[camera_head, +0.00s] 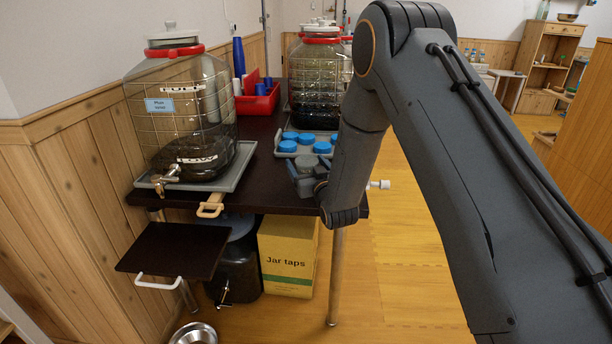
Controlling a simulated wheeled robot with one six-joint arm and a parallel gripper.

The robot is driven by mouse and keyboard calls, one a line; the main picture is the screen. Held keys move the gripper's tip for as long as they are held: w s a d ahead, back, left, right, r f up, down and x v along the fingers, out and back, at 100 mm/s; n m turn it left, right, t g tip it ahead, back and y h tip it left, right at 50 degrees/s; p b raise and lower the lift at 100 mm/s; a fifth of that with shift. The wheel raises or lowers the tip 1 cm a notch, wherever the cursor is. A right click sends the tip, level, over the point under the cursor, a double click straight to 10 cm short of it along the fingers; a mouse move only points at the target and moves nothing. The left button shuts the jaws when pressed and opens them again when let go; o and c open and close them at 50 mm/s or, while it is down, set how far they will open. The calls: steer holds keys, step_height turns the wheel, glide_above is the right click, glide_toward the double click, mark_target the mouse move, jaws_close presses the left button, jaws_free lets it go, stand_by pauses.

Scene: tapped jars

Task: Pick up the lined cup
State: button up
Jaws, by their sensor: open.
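My arm comes in from the right and bends down over the near right corner of the dark table. My gripper (305,171) appears as a small grey shape beside my wrist, low over the table; its jaws are open, but the fingertips are hard to make out. No lined cup can be picked out for certain. Several blue cup-like pieces (306,138) sit on a grey tray (286,153) just behind my gripper. My forearm hides part of that tray and whatever lies behind it.
A caged jar (222,125) with a metal tap stands at the left of the table (258,190). Another jar (313,80) stands farther back. A red crate (270,101) holds blue pieces. Below are a dark shelf (175,248) and a yellow box (288,275). Floor at right is clear.

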steer(key=c, duration=1.1)
steer(key=shift+r, duration=0.1)
